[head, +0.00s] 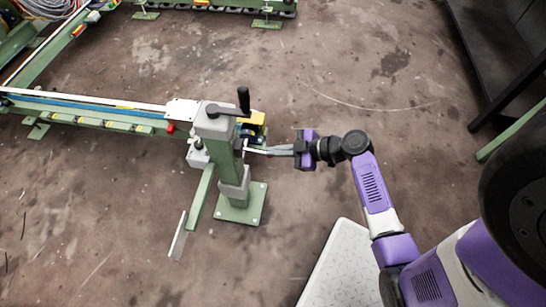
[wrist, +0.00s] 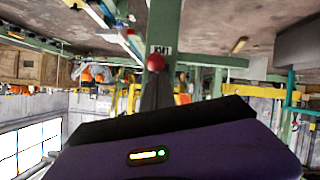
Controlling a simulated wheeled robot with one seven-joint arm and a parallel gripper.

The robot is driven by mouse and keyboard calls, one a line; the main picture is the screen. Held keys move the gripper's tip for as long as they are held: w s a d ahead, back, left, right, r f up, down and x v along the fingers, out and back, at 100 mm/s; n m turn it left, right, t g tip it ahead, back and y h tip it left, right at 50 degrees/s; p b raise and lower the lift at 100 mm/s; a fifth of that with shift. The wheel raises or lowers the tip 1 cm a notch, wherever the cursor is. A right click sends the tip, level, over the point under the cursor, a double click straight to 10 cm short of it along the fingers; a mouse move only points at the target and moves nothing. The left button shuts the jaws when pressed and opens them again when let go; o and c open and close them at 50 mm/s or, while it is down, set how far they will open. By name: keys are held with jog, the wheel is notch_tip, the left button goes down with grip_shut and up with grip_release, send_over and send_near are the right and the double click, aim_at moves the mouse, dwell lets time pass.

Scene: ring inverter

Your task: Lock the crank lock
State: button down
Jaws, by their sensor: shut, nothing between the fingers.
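The crank (head: 228,108) sits on top of the grey head of a green post, with its black handle (head: 243,100) standing upright. In the head view my gripper (head: 271,151) points left at the post's right side, below the crank. Its fingers are together, with nothing seen between them. In the wrist view the grey fingers (wrist: 156,92) point up the picture toward a red ball-shaped knob (wrist: 155,62) in front of a green post (wrist: 164,25). I cannot tell whether they touch the knob. Which part is the lock is not clear.
The post stands on a green base plate (head: 241,209) on the brown floor. A long green conveyor frame (head: 90,112) runs left from the post. A white speckled platform (head: 342,262) lies at the lower middle. A black rack (head: 490,50) stands at the upper right.

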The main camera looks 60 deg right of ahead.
notch_tip(320, 180, down, 7)
jog(key=t+y+b, duration=0.1)
jog(key=t+b, duration=0.1)
jog(key=b, duration=1.1)
jog(key=shift+w, duration=0.15)
jog(key=shift+w+a+f+b, duration=0.1)
jog(key=shift+a+f+b, duration=0.1)
jog(key=shift+a+b, duration=0.1)
jog(key=p+v, duration=0.2)
jog(key=v, duration=0.6)
jog(key=shift+d+r+t, duration=0.2)
jog(key=shift+r+t, duration=0.1)
jog(key=shift+r, duration=0.1)
